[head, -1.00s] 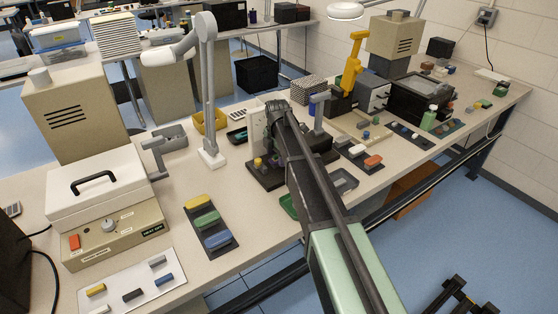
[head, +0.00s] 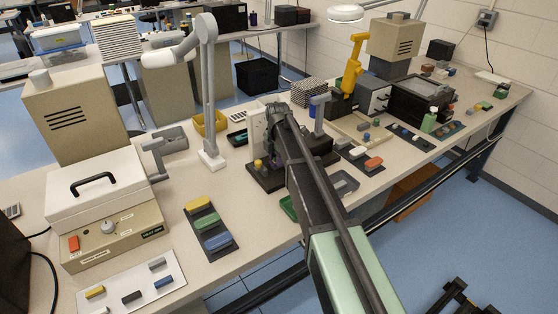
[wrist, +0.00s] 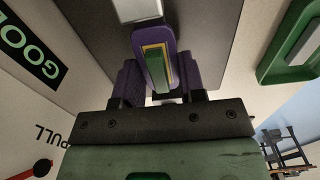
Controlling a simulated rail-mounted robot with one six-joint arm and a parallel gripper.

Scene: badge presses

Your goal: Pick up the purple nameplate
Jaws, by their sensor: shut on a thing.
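The purple nameplate (wrist: 170,38) shows in the wrist view as a rounded purple piece with a yellow-edged green middle. My gripper (wrist: 161,82) is shut on it, with a dark purple finger on either side. The nameplate is over the dark base of a press (wrist: 208,45), close to a pale metal block (wrist: 140,9). I cannot tell whether it touches the base.
A green tray (wrist: 290,48) lies right of the press base. In the head view, a black rack (head: 211,245) with yellow, green and blue bars, a lamp post (head: 207,90) and a yellow bin (head: 207,123) stand to the left. A grey tray (head: 343,184) is to the right.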

